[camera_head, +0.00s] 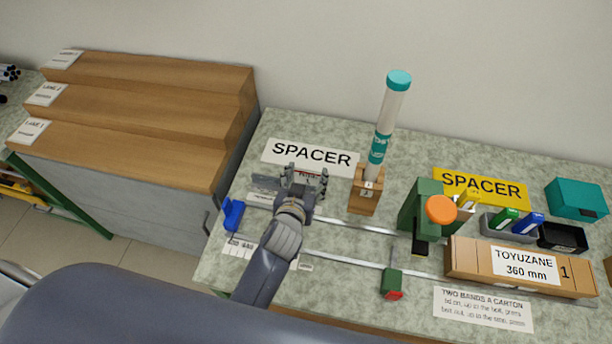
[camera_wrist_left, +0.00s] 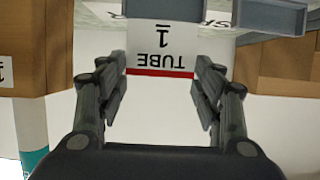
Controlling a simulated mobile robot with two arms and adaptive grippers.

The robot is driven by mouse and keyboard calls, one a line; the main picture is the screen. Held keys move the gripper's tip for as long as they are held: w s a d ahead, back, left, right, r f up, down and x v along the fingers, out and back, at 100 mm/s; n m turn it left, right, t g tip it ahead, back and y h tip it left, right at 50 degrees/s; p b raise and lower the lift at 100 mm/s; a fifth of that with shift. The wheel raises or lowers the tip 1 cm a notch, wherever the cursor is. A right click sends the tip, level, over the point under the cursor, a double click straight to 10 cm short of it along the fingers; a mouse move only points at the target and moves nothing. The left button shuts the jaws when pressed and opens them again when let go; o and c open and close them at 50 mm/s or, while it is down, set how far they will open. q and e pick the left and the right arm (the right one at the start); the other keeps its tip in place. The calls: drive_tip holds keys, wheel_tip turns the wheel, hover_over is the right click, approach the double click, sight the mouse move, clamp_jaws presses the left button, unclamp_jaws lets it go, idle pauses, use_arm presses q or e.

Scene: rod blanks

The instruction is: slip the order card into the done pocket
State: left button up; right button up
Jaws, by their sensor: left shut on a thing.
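The order card (camera_wrist_left: 165,45) is white, reads "TUBE 1" and has a red stripe. In the left wrist view it sits between the fingers of my left gripper (camera_wrist_left: 160,95), which is shut on it. In the head view my left gripper (camera_head: 303,182) is over the bench just below the white SPACER sign and covers most of the card. Two grey pocket-like holders show at the top of the wrist view, one at the card's far end (camera_wrist_left: 165,9) and one to its right (camera_wrist_left: 270,15). I cannot tell which is the done pocket, or whether the card's end is inside one. My right gripper is not in view.
A clear tube with teal caps stands in a wooden block (camera_head: 362,196) right of my left gripper. A blue stop (camera_head: 232,214) is on its left. A green press (camera_head: 423,208) and a long carton (camera_head: 470,258) lie farther right. Wooden steps (camera_head: 140,110) are at the left.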

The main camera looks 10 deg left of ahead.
sight(308, 180)
use_arm(q)
drive_tip(key=shift+f+b, duration=1.25)
drive_tip(key=shift+f, duration=0.4)
drive_tip(key=o, duration=0.7)
drive_tip(key=shift+r, duration=0.15)
wheel_tip(308, 180, up, 10)
drive_tip(key=shift+f, duration=0.1)
